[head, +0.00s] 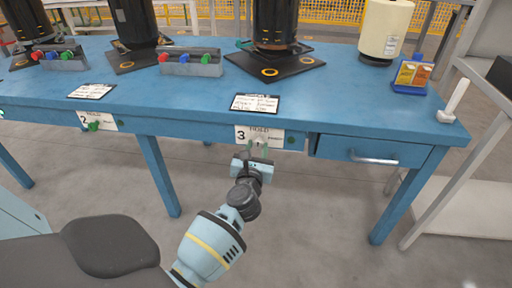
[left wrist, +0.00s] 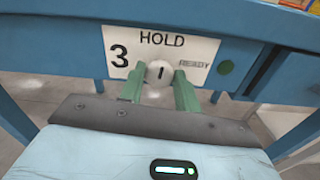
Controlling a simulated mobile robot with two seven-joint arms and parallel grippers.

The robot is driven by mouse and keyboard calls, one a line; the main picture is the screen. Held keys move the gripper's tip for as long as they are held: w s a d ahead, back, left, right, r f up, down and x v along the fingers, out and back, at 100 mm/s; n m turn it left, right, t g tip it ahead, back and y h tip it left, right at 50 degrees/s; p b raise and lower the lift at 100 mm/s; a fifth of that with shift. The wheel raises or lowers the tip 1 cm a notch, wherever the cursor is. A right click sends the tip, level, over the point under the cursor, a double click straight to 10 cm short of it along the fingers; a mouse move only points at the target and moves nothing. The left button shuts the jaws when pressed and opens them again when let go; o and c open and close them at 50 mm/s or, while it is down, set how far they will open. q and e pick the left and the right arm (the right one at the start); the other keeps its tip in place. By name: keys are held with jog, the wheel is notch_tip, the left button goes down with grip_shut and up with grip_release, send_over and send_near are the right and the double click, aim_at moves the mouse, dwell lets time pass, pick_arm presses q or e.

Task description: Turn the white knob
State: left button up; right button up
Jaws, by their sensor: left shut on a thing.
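The white knob (left wrist: 160,73) is on a white plate (left wrist: 188,50) marked "3" and "HOLD" on the front edge of the blue table. It has a dark mark on its face. My left gripper (left wrist: 160,92) has its two green fingers on either side of the knob and is shut on it. In the head view my left gripper (head: 258,150) reaches up to the same plate (head: 270,136), and the knob is mostly hidden there. My right gripper is in neither view.
The blue table (head: 330,90) holds black cylinders on dark bases, button boxes (head: 190,62) and a cream canister (head: 385,28). A green knob (head: 94,126) sits on plate 2 at the left. A drawer with a metal handle (head: 374,159) is to the right.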

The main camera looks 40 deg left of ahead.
pick_arm(q)
jog(key=m+p, duration=0.2)
jog(key=m, duration=0.1)
jog(key=shift+r, duration=0.15)
jog(key=m+p, duration=0.3)
jog(key=m, duration=0.2)
jog(key=shift+d, duration=0.1)
jog(key=m+p, duration=0.2)
jog(key=m, duration=0.2)
jog(key=shift+f, duration=0.2)
jog(key=m+p, duration=0.1)
jog(key=m, duration=0.3)
jog(key=shift+f+p, duration=0.15)
jog(key=shift+p, duration=0.25)
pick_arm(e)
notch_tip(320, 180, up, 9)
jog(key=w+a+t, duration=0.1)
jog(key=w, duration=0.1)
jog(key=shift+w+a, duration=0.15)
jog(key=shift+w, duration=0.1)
pick_arm(q)
jog(key=shift+m, duration=0.4)
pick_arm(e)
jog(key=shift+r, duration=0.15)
pick_arm(q)
jog(key=o, duration=0.9)
jog(key=shift+o, duration=0.2)
jog(key=shift+d, duration=0.1)
